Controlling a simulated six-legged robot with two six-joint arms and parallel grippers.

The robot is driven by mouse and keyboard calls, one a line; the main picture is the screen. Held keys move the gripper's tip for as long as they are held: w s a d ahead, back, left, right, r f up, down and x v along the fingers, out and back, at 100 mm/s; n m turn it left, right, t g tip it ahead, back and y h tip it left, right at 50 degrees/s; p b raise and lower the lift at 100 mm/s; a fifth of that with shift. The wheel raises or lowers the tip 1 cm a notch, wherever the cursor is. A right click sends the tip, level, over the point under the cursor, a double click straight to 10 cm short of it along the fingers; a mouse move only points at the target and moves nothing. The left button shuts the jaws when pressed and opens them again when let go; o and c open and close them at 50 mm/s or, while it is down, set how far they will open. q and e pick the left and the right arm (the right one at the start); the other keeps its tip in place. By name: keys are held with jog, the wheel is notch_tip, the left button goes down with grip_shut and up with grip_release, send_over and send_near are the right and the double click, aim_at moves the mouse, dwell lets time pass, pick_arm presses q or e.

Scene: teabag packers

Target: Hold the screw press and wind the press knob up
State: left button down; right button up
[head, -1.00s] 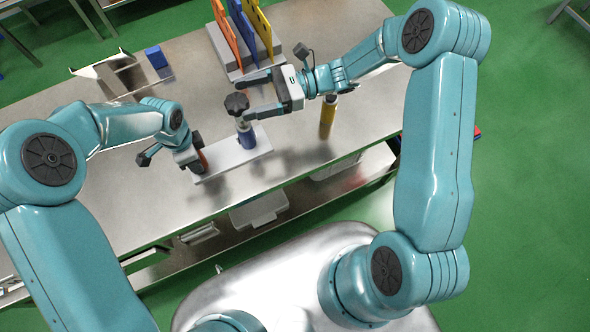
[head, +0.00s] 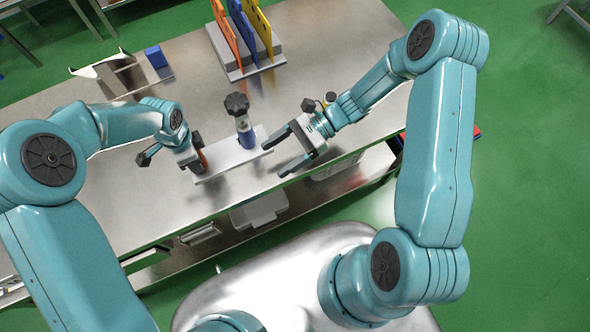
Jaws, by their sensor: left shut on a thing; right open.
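The screw press has a pale base plate (head: 229,157), a blue cylinder (head: 247,138) and a black lobed press knob (head: 237,104) on top of a post. It stands on the steel bench. My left gripper (head: 200,163) is shut on the orange-brown upright part at the left end of the press; its fingertips are mostly hidden. My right gripper (head: 274,159) is open and empty, to the right of the base plate and near the bench's front edge. It is clear of the knob.
A rack (head: 247,66) with orange, blue and yellow upright panels stands behind the press. A blue block (head: 155,57) and an open metal tray (head: 118,80) lie at the back left.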

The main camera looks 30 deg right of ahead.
jog(key=s+f+n+g+h, duration=0.3)
jog(key=s+f+n+h, duration=0.4)
jog(key=s+f, duration=0.4)
jog(key=shift+s+f+n+h, duration=0.3)
jog(key=shift+s+n+h, duration=0.15)
jog(key=shift+s, duration=0.35)
jog(key=shift+a, duration=0.1)
jog(key=w+r+n+y, duration=0.1)
jog(key=w+r+y, duration=0.4)
jog(key=w+r, duration=0.5)
jog(key=w+r+n+y, duration=0.1)
jog(key=w+r+y, duration=0.55)
jog(key=r, duration=0.75)
jog(key=m+t, duration=0.1)
jog(key=m, duration=0.7)
send_near(228, 105)
jog(key=shift+m+h, duration=0.25)
jog(key=shift+h, duration=0.05)
jog(key=a, duration=0.3)
jog(key=s+a, duration=0.1)
jog(key=a, duration=0.5)
jog(key=shift+s+a, duration=0.35)
jog(key=shift+a, duration=0.05)
